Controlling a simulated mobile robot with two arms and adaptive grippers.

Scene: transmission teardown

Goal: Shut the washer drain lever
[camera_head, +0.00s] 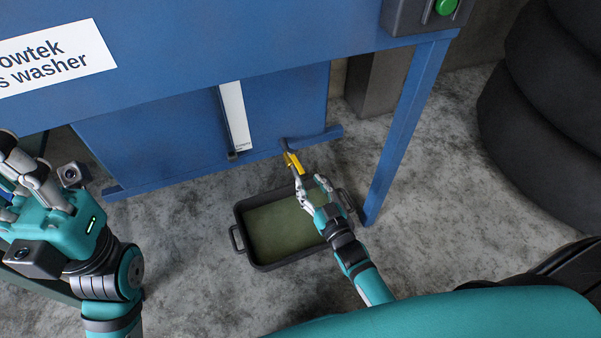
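The yellow drain lever (293,162) sticks out from the lower front of the blue parts washer (180,120), above a dark tray. My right gripper (302,186) is at the lever's near end, its fingers beside or around the tip. The view is too small to tell whether the fingers are shut on it. My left gripper (22,172) is raised at the left edge of the view, away from the lever, partly cut off by the frame edge. Its finger opening cannot be judged.
A dark drain tray (241,240) with greenish liquid stands on the concrete floor under the lever. A blue washer leg (405,125) stands right of my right gripper. Stacked black tires (545,120) fill the right side. A green button (446,6) is on the washer's upper right.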

